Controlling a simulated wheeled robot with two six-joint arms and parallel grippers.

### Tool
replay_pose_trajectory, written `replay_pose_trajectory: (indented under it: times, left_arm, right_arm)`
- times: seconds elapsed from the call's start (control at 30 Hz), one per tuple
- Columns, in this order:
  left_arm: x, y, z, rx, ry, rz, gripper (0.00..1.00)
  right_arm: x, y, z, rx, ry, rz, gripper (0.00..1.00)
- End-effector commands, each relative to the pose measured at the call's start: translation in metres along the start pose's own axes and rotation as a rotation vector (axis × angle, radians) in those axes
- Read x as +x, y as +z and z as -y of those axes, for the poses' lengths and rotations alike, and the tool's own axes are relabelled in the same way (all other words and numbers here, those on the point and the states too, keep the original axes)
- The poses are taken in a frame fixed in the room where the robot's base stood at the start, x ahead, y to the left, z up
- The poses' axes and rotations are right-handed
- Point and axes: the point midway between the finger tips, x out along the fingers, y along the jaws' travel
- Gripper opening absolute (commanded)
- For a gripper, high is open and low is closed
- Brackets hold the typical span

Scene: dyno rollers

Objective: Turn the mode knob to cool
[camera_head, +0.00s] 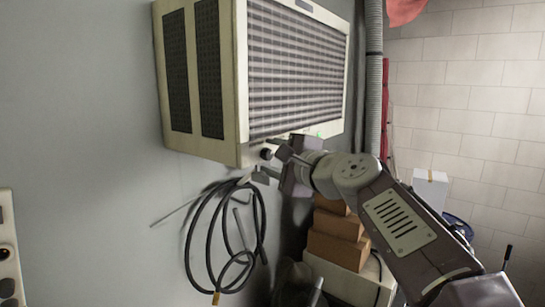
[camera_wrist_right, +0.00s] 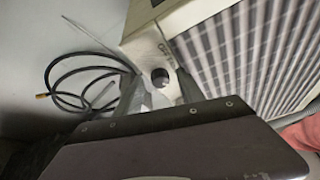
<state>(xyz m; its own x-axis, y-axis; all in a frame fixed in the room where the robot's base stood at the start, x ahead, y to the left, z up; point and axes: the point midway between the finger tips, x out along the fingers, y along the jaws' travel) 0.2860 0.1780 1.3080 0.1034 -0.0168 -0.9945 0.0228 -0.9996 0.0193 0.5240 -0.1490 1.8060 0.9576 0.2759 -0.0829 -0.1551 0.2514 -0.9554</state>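A beige air-conditioner unit (camera_head: 241,75) with a slatted grille hangs on the grey wall. Its dark round mode knob (camera_head: 266,154) sits at the lower front corner nearest me. My right gripper (camera_head: 266,165) is at that corner. Its fingers (camera_wrist_right: 159,90) are apart, one on each side of the knob in the wrist view. I cannot tell whether they touch it. My left gripper is in neither view.
Black cables (camera_head: 188,250) hang in loops on the wall below the unit. Brown boxes (camera_head: 337,248) are stacked under my right arm. A grey ribbed duct (camera_head: 374,95) runs vertically right of the unit. A beige panel (camera_head: 8,250) is at the left edge.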

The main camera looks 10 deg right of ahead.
Motion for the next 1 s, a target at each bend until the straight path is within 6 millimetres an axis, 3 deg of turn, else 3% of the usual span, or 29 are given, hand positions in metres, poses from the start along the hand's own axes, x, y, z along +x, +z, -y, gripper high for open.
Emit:
replay_pose_trajectory:
  times: [0.17,0.4,0.53,0.7,1.0]
  left_arm:
    - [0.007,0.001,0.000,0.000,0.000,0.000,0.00]
    - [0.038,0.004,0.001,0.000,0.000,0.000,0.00]
    - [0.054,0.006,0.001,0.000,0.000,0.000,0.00]
    - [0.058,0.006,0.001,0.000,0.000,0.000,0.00]
    - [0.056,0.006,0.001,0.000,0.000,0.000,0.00]
  right_arm:
    - [-0.009,-0.001,-0.002,-0.002,-0.004,-0.001,0.46]
    - [-0.064,-0.003,-0.005,-0.003,-0.006,-0.005,0.46]
    - [-0.082,-0.003,-0.005,-0.001,-0.005,-0.002,0.46]
    - [-0.091,-0.001,-0.001,0.000,-0.001,-0.001,0.46]
    - [-0.091,0.000,0.000,0.000,0.000,0.000,0.46]
